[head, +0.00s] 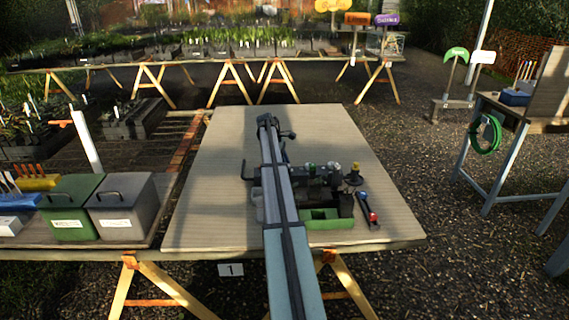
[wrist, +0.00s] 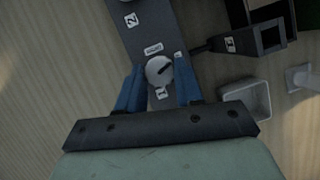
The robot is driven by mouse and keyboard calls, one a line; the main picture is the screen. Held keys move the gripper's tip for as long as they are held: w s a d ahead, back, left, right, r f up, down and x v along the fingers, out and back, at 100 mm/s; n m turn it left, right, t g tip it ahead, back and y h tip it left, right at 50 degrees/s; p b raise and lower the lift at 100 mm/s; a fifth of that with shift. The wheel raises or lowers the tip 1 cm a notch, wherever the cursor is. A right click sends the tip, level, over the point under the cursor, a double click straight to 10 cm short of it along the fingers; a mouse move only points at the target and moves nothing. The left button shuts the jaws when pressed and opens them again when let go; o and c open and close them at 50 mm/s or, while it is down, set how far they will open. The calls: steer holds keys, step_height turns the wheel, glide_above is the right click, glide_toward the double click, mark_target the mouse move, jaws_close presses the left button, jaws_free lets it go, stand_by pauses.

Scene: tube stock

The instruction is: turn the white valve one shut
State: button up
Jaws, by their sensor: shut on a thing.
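The white valve one (wrist: 157,71) shows in the wrist view as a round pale knob with a dark pointer line on a dark panel (wrist: 150,30). A tag reading 1 sits just below it. The pointer line slants toward the upper right. My gripper (wrist: 159,68) has its blue fingers on either side of the knob and is shut on it. Small labels lie above and to the right of the knob; their words are too small to read surely. In the head view my arm covers the gripper and this knob.
A dark block (wrist: 268,38) and a pale open tray (wrist: 249,100) lie right of the panel. In the head view, a green tray (head: 328,222) and a red-and-blue tool (head: 368,210) lie close by. The table's far left is clear.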

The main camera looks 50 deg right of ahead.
steer(key=c, duration=0.4)
steer(key=shift+o, duration=0.2)
steer(key=shift+w+d+m+y, duration=0.15)
steer(key=shift+m+y, duration=0.15)
steer(key=shift+m, duration=0.5)
steer(key=m+g+y, duration=0.1)
steer(key=m, duration=0.1)
steer(key=shift+m, duration=0.4)
steer(key=o, duration=1)
steer(key=shift+o, duration=0.2)
steer(key=v, duration=1.3)
steer(key=shift+r, duration=0.45)
